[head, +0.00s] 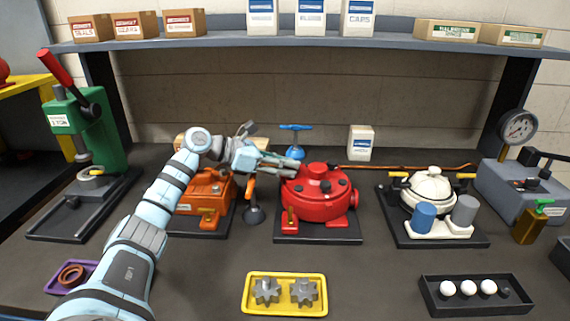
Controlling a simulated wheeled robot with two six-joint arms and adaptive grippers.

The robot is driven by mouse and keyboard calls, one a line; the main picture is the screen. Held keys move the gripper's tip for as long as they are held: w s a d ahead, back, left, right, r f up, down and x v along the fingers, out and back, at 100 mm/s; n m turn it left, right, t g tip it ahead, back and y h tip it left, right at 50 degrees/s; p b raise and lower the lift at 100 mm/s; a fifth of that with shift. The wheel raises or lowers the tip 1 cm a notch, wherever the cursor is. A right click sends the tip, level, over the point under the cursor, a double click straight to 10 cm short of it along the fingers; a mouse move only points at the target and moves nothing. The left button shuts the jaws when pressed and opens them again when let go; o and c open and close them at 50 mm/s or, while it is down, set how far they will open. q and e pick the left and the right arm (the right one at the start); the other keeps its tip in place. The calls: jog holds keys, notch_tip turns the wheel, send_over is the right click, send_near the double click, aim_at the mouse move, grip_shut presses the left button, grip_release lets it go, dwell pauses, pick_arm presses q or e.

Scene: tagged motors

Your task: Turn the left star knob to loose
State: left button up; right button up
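I cannot tell for sure which part is the left star knob. The red round motor (318,205) stands on a dark base at the centre, with small dark knobs (325,186) on its top. The orange motor (208,192) stands to its left, partly hidden behind my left arm. My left gripper (291,163) reaches in from the left and points right. Its fingers look apart, with nothing seen between them. In the picture they lie at the upper left edge of the red motor; contact cannot be told. My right gripper is out of view.
A yellow tray (285,312) holds two grey star-shaped gears (266,291). A white motor (430,187) stands right, a green press (88,130) left. A black tray (480,308) with white balls is front right. A blue-handled valve (296,128) stands behind the red motor.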

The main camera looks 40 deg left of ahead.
pick_arm(q)
grip_shut()
